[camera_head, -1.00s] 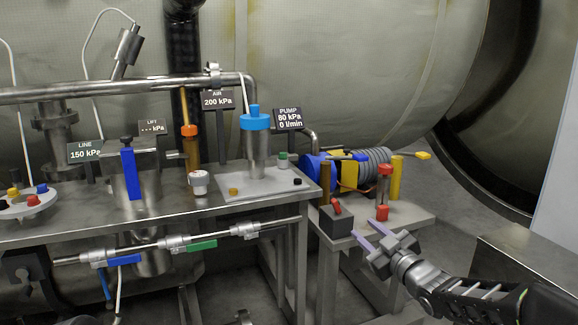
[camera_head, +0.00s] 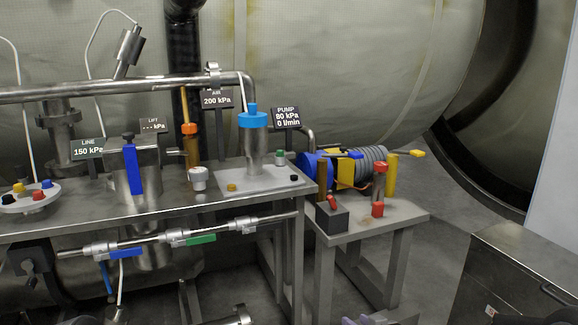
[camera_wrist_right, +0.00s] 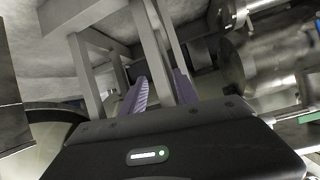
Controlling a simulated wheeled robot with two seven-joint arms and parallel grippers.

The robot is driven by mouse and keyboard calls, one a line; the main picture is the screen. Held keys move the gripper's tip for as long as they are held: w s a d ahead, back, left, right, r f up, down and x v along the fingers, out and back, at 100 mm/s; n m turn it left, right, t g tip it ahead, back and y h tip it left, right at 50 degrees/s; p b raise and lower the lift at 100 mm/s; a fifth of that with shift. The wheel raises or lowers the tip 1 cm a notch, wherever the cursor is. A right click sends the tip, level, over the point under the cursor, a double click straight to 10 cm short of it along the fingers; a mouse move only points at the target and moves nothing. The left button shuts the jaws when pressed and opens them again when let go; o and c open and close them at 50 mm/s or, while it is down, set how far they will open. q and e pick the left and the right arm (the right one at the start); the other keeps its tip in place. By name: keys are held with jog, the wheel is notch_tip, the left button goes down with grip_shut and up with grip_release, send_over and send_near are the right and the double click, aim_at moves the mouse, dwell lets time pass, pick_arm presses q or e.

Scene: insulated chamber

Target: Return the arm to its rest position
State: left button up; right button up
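My right gripper (camera_head: 358,321) shows only as a bit of purple fingertip at the bottom edge of the head view, below the small side table. In the right wrist view both purple fingers of the right gripper (camera_wrist_right: 160,92) stand apart with nothing between them, so it is open and empty. Metal table legs (camera_wrist_right: 84,75) show beyond the fingers. The rest of the right arm is mostly out of the head view. I see no left gripper in either view.
The side table (camera_head: 405,212) holds a grey box with a red switch (camera_head: 333,203) and a blue and yellow pump (camera_head: 318,166). The long steel bench (camera_head: 150,215) with valves stands left. A metal case (camera_head: 525,265) is at the lower right. Floor shows between them.

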jog(key=s+a+f+m+g, duration=0.2)
jog(key=s+f+g, duration=0.1)
jog(key=s+f, duration=0.45)
jog(key=s+a+f+m+g, duration=0.1)
jog(key=s+a+f+g, duration=0.1)
jog(key=s+f, duration=0.6)
jog(key=s+a+f+m+g, duration=0.1)
jog(key=s+a+f+g, duration=0.15)
jog(key=s+f, duration=0.45)
jog(key=s+a+f+m+g, duration=0.1)
jog(key=s+a+f+g, duration=0.15)
jog(key=s, duration=0.95)
pick_arm(q)
notch_tip(320, 180, up, 34)
jog(key=s+d+p, duration=0.1)
jog(key=s+p, duration=0.1)
jog(key=p, duration=3.1)
jog(key=shift+s+d+f+g, duration=0.25)
jog(key=shift+s+d+g, duration=0.05)
jog(key=shift+d, duration=0.1)
pick_arm(e)
notch_tip(320, 180, up, 32)
jog(key=s+a+n+g, duration=0.1)
jog(key=s, duration=0.2)
jog(key=shift+r+y, duration=0.25)
jog(key=shift+y, duration=0.05)
jog(key=shift+w+a, duration=0.1)
